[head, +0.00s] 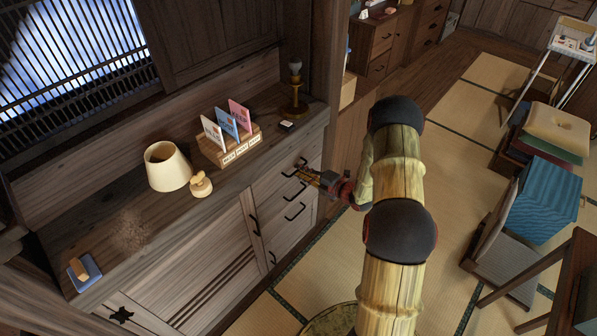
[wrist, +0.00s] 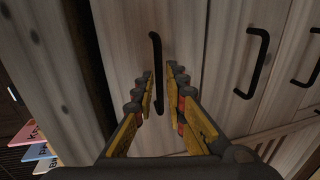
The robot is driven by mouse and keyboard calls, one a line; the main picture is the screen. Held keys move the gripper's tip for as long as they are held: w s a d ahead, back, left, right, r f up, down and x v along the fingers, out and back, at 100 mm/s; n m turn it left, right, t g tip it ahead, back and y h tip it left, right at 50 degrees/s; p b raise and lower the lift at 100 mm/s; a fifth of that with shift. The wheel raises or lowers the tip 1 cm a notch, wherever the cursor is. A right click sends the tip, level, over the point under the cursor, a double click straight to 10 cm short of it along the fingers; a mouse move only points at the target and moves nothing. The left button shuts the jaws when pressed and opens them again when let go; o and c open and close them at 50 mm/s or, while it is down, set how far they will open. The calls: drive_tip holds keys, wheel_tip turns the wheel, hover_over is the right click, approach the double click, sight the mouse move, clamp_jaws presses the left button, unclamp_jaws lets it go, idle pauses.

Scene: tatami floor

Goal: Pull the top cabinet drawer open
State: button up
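The wooden cabinet (head: 240,215) stands along the wall, with a stack of drawers at its right end. The top drawer's black bar handle (head: 301,161) is partly covered by my gripper (head: 301,172) in the head view. In the wrist view the same handle (wrist: 154,50) runs up the middle, and its lower part lies between the two fingers of my gripper (wrist: 160,75). The fingers are apart, with a gap around the handle; I cannot tell if either touches it. The top drawer front looks flush with the cabinet.
Lower handles show in the wrist view, the middle one (wrist: 257,63) closest. Open tatami floor (head: 455,165) lies to the right.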

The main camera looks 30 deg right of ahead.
drive_tip(key=shift+x, duration=0.8)
clamp_jaws()
drive_tip(key=shift+s, duration=0.15)
drive_tip(key=f+p+v, duration=0.2)
drive_tip(key=p+v, duration=0.1)
drive_tip(key=v, duration=0.9)
drive_tip(key=s+f+p+v, duration=0.1)
drive_tip(key=f+p+v, duration=0.2)
drive_tip(key=v, duration=0.9)
drive_tip(key=shift+s+d+p, duration=0.3)
drive_tip(key=shift+s+p, duration=0.1)
drive_tip(key=shift+p, duration=0.4)
unclamp_jaws()
